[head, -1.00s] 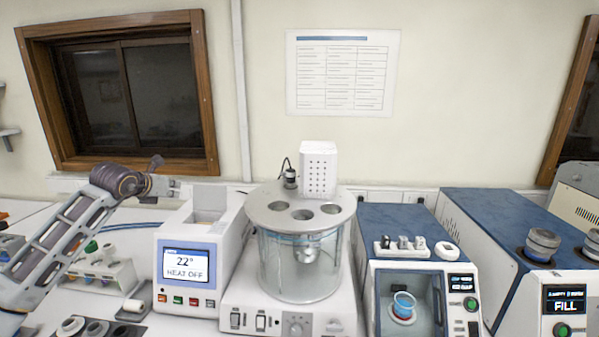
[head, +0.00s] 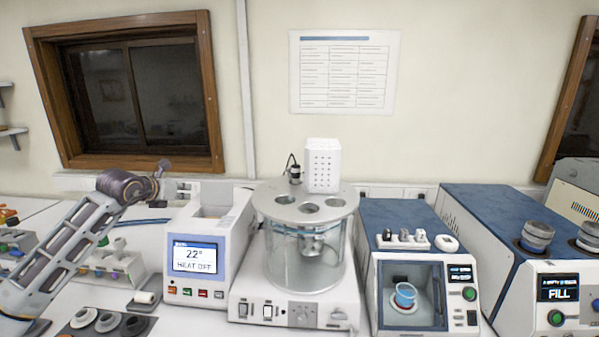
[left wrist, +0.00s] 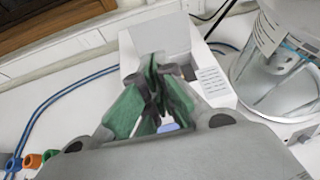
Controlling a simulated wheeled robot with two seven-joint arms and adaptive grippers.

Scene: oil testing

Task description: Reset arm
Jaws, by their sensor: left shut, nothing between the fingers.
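My left arm comes in from the left in the head view. Its gripper (head: 162,170) is raised over the back of the bench, left of the heater unit with the "HEAT OFF" screen (head: 195,258). In the left wrist view the green-padded fingers (left wrist: 158,85) are closed together with nothing held. Below them there lies the top of a white device (left wrist: 210,75), and the glass bath (left wrist: 285,75) stands to the right. My right gripper is not in view.
The glass bath (head: 306,255) stands mid-bench. Right of it are a blue-topped machine holding a blue cup (head: 405,295) and the "FILL" machine (head: 545,320). A tube rack (head: 110,262) and a dark tray (head: 82,332) lie near my left arm. Blue cables (left wrist: 65,100) run along the bench.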

